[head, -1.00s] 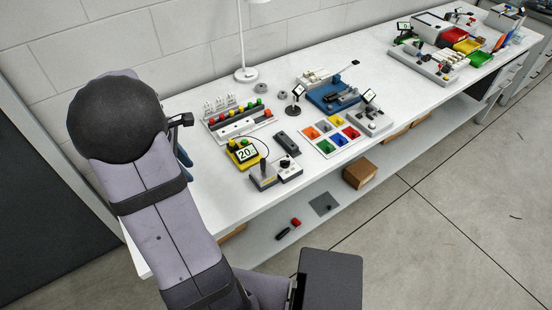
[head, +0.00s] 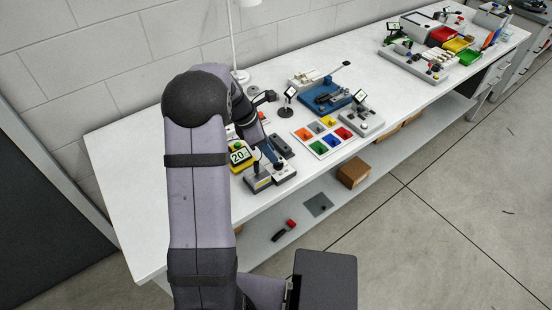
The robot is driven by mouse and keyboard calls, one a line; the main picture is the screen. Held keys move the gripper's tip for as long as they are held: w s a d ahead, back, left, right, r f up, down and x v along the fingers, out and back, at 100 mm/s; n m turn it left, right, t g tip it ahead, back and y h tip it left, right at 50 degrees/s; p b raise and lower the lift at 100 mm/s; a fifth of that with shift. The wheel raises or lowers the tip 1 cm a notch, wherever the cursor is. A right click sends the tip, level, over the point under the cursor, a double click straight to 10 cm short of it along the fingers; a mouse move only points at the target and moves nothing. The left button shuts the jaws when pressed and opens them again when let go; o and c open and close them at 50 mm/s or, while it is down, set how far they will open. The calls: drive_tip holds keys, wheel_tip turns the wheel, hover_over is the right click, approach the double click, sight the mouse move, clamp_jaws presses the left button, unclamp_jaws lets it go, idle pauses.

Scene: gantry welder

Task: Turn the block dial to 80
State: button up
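The yellow display unit (head: 240,156) stands near the front edge of the bench and reads about 20. The light block with the dial (head: 286,173) sits to its right at the front edge; its dark knob is mostly hidden by my gripper. My gripper (head: 274,160) reaches down from the left, with its blue-grey end over or right at the dial block. I cannot tell whether it touches the knob, and its fingers are too small to tell open from shut.
A grey block with an upright stick (head: 258,182) stands just left of the dial block. A dark bar (head: 281,146) lies behind it. A tray of coloured compartments (head: 323,136) is to the right. A blue fixture (head: 326,98) stands farther back. The bench's left end (head: 130,170) is clear.

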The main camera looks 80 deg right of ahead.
sight(278, 165)
drive_tip(key=shift+p+x, duration=0.6)
drive_tip(key=shift+x, duration=2.2)
drive_tip(key=shift+c, duration=0.6)
clamp_jaws()
